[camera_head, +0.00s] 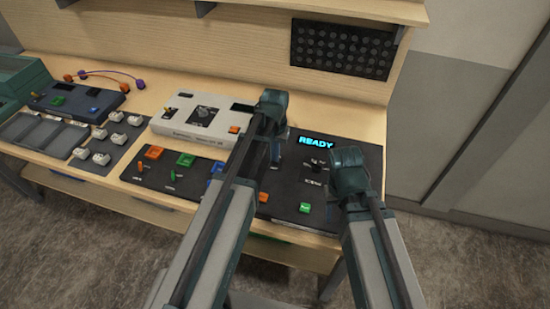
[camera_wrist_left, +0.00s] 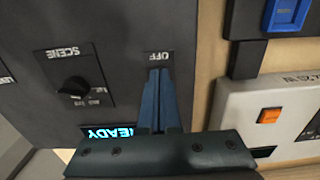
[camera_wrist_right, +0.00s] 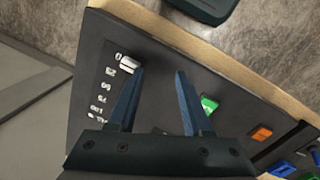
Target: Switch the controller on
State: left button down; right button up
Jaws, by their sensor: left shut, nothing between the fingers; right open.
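The black controller panel (camera_head: 283,196) lies at the right of the bench, with its display (camera_head: 316,142) lit blue and reading READY. My left gripper (camera_wrist_left: 158,72) is shut and empty, its tips at the OFF label (camera_wrist_left: 158,56) on the panel; whatever switch is there is hidden by the fingers. Beside them is the SCENE knob (camera_wrist_left: 75,88). My right gripper (camera_wrist_right: 159,72) is open and empty over the panel's right part. A white slider cap (camera_wrist_right: 127,63) shows by one finger, contact unclear. A green button (camera_wrist_right: 208,104) lies past the other finger.
A light grey box (camera_head: 185,135) with a knob stands left of the panel. A section with coloured buttons (camera_head: 154,153) and toggles lies in front of it. Further left are a dark box (camera_head: 77,100), white blocks (camera_head: 100,159) and a grey tray (camera_head: 40,138). A perforated panel (camera_head: 342,49) hangs behind.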

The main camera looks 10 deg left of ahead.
aim_at(274, 167)
pick_arm(q)
jog(key=shift+r, duration=0.15)
pick_arm(e)
jog(key=shift+r, duration=0.15)
pick_arm(q)
notch_tip(274, 167, up, 7)
jog(key=p, duration=0.7)
jog(key=shift+s, duration=0.45)
pick_arm(e)
notch_tip(274, 167, up, 7)
jog(key=shift+f, duration=0.2)
